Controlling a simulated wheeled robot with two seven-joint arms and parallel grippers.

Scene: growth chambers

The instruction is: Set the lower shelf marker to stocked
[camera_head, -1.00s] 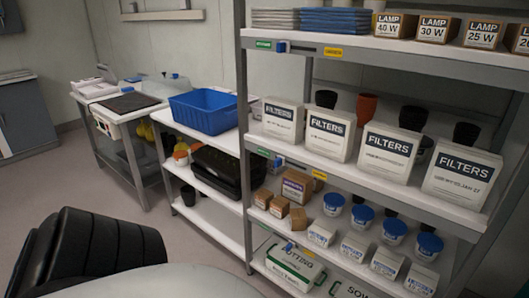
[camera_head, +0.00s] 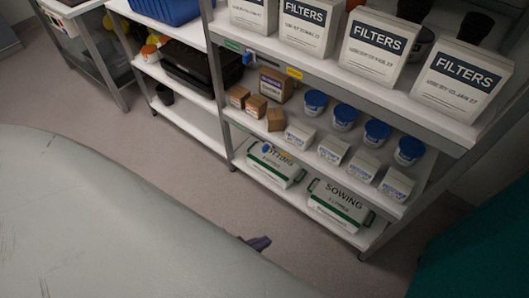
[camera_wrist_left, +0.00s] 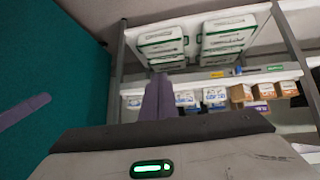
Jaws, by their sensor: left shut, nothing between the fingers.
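The lower shelf marker is a small blue slider (camera_head: 267,149) on the front edge of the shelf (camera_head: 305,174) that bears the small boxes and tubs. It sits between a green label and a yellow label (camera_head: 285,156), closer to the yellow one. The wrist view shows the blue slider (camera_wrist_left: 238,70), the green label (camera_wrist_left: 275,68) and the yellow label (camera_wrist_left: 216,74) upside down. My left gripper (camera_head: 259,243) is shut and empty, out in front of the rack and apart from the marker; its purple fingers (camera_wrist_left: 158,98) show in the wrist view. My right gripper is not seen.
A second blue slider (camera_head: 247,57) is on the shelf edge above, under the filter boxes (camera_head: 378,43). Potting (camera_head: 276,165) and sowing bags (camera_head: 340,204) lie on the bottom shelf. A rack post (camera_head: 218,90) stands left of the marker. A teal surface (camera_head: 480,250) is at right.

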